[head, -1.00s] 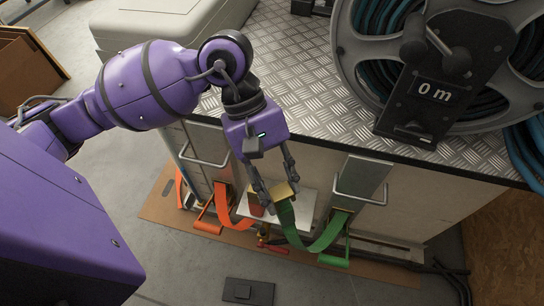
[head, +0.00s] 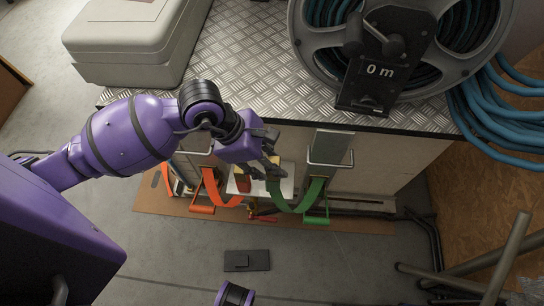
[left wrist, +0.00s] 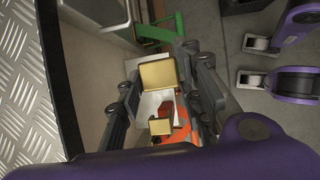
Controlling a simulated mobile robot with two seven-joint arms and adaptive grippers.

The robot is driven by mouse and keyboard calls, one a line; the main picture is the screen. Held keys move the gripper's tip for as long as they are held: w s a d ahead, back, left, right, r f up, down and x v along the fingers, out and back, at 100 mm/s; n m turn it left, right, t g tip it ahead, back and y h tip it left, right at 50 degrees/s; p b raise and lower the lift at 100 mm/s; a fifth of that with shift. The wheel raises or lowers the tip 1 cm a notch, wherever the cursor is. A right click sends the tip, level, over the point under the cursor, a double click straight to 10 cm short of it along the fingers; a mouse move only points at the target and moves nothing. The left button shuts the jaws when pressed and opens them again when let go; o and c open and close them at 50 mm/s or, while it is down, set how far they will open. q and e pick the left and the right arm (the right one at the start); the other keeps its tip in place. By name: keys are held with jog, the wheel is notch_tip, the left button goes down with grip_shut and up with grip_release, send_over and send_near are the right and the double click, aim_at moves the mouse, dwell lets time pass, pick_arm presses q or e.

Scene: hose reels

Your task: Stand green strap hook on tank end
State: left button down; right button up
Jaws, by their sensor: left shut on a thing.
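My left gripper (head: 262,168) is shut on the gold-coloured hook of the green strap. This hook (left wrist: 158,74) shows between the fingers in the left wrist view. The green strap (head: 302,200) hangs from the hook in a loop and rises to its ratchet at the right. A pale flat surface (head: 287,188), which looks like the tank end, lies below the gripper. A second gold hook (left wrist: 160,127), with the orange strap, stands on it in the left wrist view. I cannot tell whether the green hook touches the surface.
The orange strap (head: 214,190) and its ratchet are left of the gripper. The metal deck (head: 250,75) overhangs behind, with a hose reel (head: 297,40) and a grey case (head: 125,40). A dark plate (head: 247,261) lies on the floor in front.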

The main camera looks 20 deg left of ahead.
pick_arm(q)
jog(key=w+a+f+b, duration=0.1)
jog(key=w+f, duration=0.4)
jog(key=f, duration=0.4)
jog(key=shift+w+f+b, duration=0.2)
jog(key=shift+w+b, duration=0.1)
jog(key=shift+w, duration=0.05)
jog(key=c, duration=1.3)
grip_release()
jog(key=shift+o, duration=0.5)
pick_arm(e)
jog(key=shift+s+d+f, duration=0.15)
jog(key=shift+s+f, duration=0.3)
jog(key=shift+f, duration=0.3)
jog(key=shift+w, duration=0.25)
